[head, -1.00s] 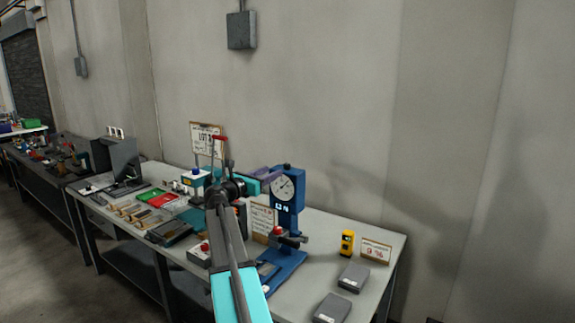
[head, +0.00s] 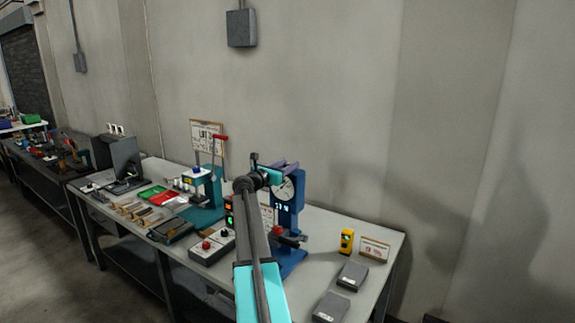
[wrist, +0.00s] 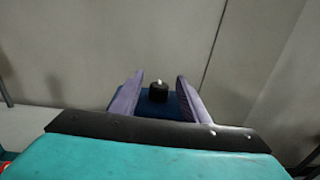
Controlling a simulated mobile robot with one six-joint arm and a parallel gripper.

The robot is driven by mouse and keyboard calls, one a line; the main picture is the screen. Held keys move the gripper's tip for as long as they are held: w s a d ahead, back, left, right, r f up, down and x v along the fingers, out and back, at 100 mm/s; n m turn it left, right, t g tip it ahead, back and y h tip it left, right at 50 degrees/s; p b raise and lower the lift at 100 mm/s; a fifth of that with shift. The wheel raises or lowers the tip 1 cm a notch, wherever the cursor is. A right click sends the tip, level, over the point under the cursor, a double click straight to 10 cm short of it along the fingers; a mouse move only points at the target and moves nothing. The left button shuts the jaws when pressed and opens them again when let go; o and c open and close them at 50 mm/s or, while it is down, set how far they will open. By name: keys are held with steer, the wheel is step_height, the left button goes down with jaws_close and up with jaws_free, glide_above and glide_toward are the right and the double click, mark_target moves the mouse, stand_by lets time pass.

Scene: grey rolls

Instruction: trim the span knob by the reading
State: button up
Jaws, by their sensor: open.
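The blue gauge stand (head: 289,216) is on the bench, with a round white dial (head: 285,188) and a small lit digital reading (head: 282,207) too small to read surely. In the wrist view a black knob (wrist: 158,92) with a pale mark sits on the stand's blue top (wrist: 150,104). I take it as the span knob. My gripper (head: 286,167) is at the top of the stand and partly covers the dial. In the wrist view its purple fingers (wrist: 160,80) are apart, one on each side of the knob, with gaps showing. The knob is hidden in the head view.
A yellow meter (head: 347,241), a small sign (head: 374,249) and two grey boxes (head: 352,276) are on the right of the bench. A red-handled press (head: 218,165), a control box (head: 212,246) and trays crowd the left. The wall is close behind.

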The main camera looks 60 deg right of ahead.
steer(key=c, duration=1.1)
steer(key=shift+o, duration=0.2)
